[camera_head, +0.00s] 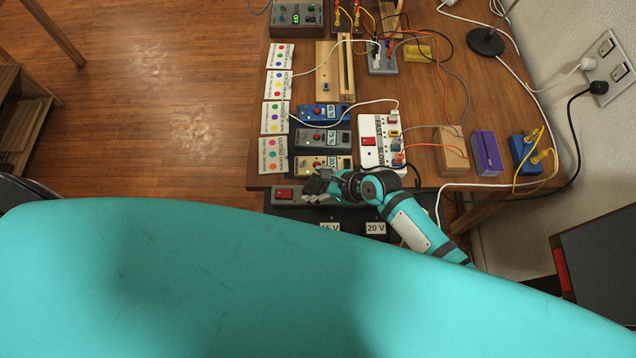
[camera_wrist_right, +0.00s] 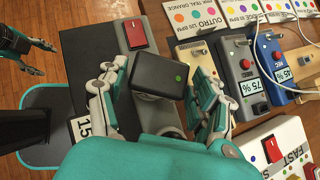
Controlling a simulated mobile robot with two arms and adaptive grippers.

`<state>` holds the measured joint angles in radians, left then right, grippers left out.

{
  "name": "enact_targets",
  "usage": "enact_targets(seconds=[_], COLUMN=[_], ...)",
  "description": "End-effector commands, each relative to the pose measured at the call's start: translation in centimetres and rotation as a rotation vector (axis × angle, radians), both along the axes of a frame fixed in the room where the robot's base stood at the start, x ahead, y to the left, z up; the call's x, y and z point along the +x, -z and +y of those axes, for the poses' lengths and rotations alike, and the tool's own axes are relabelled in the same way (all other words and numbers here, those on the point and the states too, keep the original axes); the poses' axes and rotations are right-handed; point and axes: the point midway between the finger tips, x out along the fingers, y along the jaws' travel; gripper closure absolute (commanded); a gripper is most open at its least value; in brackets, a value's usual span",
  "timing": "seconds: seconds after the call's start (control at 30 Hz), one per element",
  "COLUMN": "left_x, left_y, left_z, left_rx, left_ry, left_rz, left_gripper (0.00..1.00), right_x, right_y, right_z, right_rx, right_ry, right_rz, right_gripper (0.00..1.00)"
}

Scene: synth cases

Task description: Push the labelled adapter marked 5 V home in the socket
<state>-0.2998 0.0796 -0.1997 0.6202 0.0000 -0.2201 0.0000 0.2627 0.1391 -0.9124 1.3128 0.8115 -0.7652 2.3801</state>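A black adapter (camera_wrist_right: 160,75) with a green dot sits between the fingers of my right gripper (camera_wrist_right: 158,88) in the right wrist view. The fingers close in on both its sides and appear to grip it. No 5 V label is readable on it. Whether the adapter's underside touches the socket is hidden. My left gripper (camera_wrist_right: 34,52) shows at the upper left of the wrist view, fingers apart and empty, away from the strip.
Labels 15 V (camera_head: 330,227) and 20 V (camera_head: 375,228) lie near my right arm. Blue (camera_head: 322,113) and grey (camera_head: 322,140) pedal boxes, a white box (camera_head: 370,151) and cables crowd the table just beyond. Colour-dotted cards line the table's left edge.

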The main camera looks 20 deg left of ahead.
Motion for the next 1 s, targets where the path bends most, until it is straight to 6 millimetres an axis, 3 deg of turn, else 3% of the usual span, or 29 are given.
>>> enact_targets(seconds=[0.1, 0.53, 1.0], left_x=[0.0, -0.1, 0.0], left_y=[0.0, 0.0, 0.0], left_z=[0.0, 0.2, 0.0], left_rx=[0.0, 0.002, 0.0], left_ry=[0.0, 0.001, 0.0], left_rz=[0.0, 0.001, 0.0], left_gripper=[0.34, 0.34, 0.34], right_x=[0.0, -0.2, -1.5], right_y=[0.0, -0.7, -7.3], right_z=[0.0, -0.9, -6.8], right_rx=[0.0, 0.0, 0.0], right_ry=[0.0, 0.001, 0.001], right_rz=[0.0, 0.002, 0.0], right_gripper=[0.17, 0.17, 0.17])
